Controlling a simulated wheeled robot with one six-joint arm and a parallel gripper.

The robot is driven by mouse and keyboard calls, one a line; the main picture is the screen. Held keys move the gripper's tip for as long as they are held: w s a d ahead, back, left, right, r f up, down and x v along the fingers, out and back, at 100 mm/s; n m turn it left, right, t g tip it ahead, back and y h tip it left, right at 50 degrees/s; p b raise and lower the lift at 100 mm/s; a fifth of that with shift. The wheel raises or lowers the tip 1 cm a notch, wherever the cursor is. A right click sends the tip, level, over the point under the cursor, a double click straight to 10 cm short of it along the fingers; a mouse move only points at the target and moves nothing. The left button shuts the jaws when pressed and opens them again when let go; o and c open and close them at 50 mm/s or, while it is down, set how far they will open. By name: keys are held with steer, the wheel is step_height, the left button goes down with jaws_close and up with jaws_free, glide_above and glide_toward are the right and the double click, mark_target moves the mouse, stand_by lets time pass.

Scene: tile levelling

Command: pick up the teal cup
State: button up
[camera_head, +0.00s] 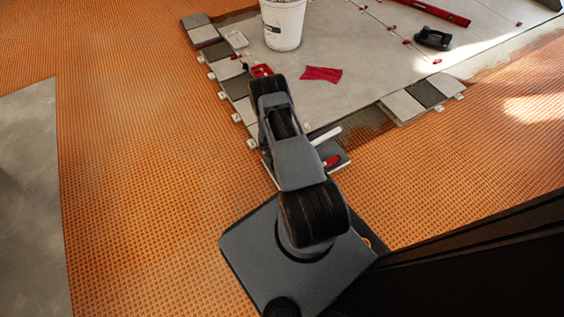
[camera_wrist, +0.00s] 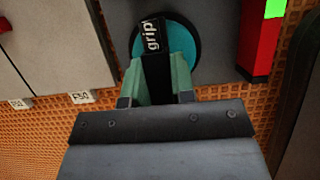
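The teal cup (camera_wrist: 182,34) shows as a round teal disc in the wrist view, with a black handle marked "grip" across it. My gripper (camera_wrist: 158,70) has its two pale green fingers on either side of that handle, with no gap visible between fingers and handle. It looks shut on it. The cup is over a grey surface, and I cannot tell whether it touches it. In the head view my arm hides the cup and my fingertips.
A red item with a green patch (camera_wrist: 262,38) stands right of the cup. White spacer clips (camera_wrist: 82,97) edge the tile at left. In the head view a white bucket (camera_head: 283,24), a red cloth (camera_head: 321,74) and a black tool (camera_head: 432,38) are on the tiled floor.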

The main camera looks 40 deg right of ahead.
jaws_close()
steer(key=shift+r, duration=0.1)
